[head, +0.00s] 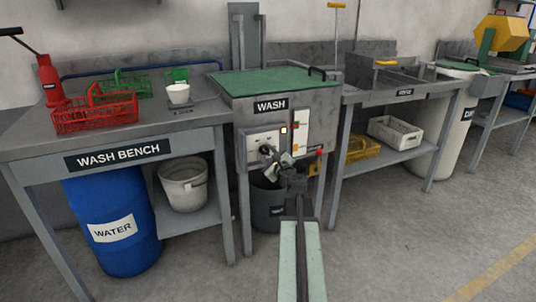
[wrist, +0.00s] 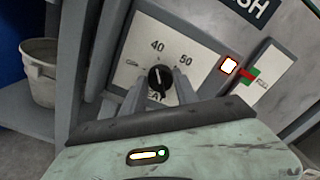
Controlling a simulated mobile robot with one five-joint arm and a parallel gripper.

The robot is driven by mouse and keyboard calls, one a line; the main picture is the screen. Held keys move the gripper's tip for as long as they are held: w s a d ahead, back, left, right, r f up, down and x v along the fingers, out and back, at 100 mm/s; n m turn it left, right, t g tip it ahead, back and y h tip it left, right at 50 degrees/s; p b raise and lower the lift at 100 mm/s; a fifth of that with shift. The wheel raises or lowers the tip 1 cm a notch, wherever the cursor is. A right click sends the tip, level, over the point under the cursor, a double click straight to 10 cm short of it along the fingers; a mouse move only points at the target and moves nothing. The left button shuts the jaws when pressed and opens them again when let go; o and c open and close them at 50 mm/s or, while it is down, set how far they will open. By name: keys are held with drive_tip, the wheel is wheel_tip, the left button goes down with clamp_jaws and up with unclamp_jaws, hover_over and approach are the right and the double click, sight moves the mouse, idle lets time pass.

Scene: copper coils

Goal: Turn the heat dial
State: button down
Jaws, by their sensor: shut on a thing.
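The heat dial (wrist: 160,77) is a round black knob on a white plate (wrist: 133,50) marked 40 and 50. The plate is on the front of the grey wash unit (head: 240,158). The dial's pale mark points up in the wrist view, toward the space between the two numbers and nearer 40. My gripper (wrist: 161,90) has one finger on each side of the dial and is shut on it. In the head view my gripper (head: 273,158) reaches the plate and partly covers the dial. The lettering below the dial is partly hidden.
A lit square lamp (wrist: 228,66) and a gauge strip with red and green parts (wrist: 254,76) are right of the dial. The wash bench (head: 195,128) with a red basket (head: 95,112) stands left. A dark bin (head: 268,212) stands below the unit.

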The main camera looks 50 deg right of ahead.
drive_tip(key=n, duration=0.5)
drive_tip(key=shift+d, duration=0.1)
drive_tip(key=shift+f+n, duration=0.1)
drive_tip(key=shift+n, duration=2.4)
drive_tip(key=c, duration=0.9)
unclamp_jaws()
drive_tip(key=shift+c, duration=0.2)
